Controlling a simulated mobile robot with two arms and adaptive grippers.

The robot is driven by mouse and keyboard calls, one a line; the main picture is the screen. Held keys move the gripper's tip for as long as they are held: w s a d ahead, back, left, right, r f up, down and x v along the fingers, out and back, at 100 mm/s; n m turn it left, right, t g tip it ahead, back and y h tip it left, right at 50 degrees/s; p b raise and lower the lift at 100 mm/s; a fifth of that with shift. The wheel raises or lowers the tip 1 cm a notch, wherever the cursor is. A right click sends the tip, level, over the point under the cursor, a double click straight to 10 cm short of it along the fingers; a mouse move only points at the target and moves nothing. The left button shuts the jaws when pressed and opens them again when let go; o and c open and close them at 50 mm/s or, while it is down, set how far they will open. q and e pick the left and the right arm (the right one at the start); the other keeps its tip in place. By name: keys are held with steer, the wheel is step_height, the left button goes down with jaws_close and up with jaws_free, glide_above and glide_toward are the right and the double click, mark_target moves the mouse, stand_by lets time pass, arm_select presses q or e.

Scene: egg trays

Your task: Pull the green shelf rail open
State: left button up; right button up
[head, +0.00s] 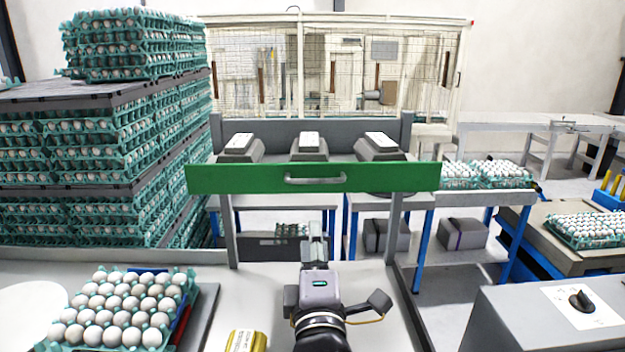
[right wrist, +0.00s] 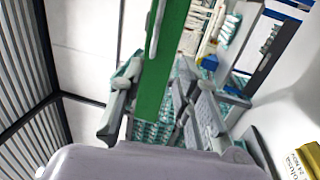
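The green shelf rail (head: 240,179) runs level across the middle of the head view, with a light grey bar handle (head: 315,181) at its centre. My right gripper (head: 315,232) shows below the handle, pointing up toward it, with a visible gap to the handle. In the right wrist view the two fingers of my right gripper (right wrist: 160,100) are spread apart with nothing held between them. The green rail (right wrist: 160,90) appears as a slanted band beyond and between the fingers, and its handle (right wrist: 155,28) shows near the top. My left gripper is not in view.
An egg tray (head: 118,310) stands on the bench at front left. A yellow box (head: 246,341) lies near the front edge. Two grey posts (head: 393,230) support the rail. A grey control box with a black knob (head: 582,301) is at right.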

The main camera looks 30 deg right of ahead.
mark_target(313, 182)
steer(key=p+x, duration=0.1)
steer(key=x, duration=0.4)
steer(key=p+x, duration=0.2)
steer(key=x, duration=0.4)
steer(key=p+x, duration=0.2)
steer(key=x, duration=0.3)
steer(key=shift+d+r, duration=0.2)
steer(key=shift+r, duration=0.2)
steer(key=shift+w+d+p, duration=0.3)
steer(key=shift+w+p, duration=0.05)
steer(key=shift+w, duration=0.15)
steer(key=shift+c, duration=0.4)
jaws_close()
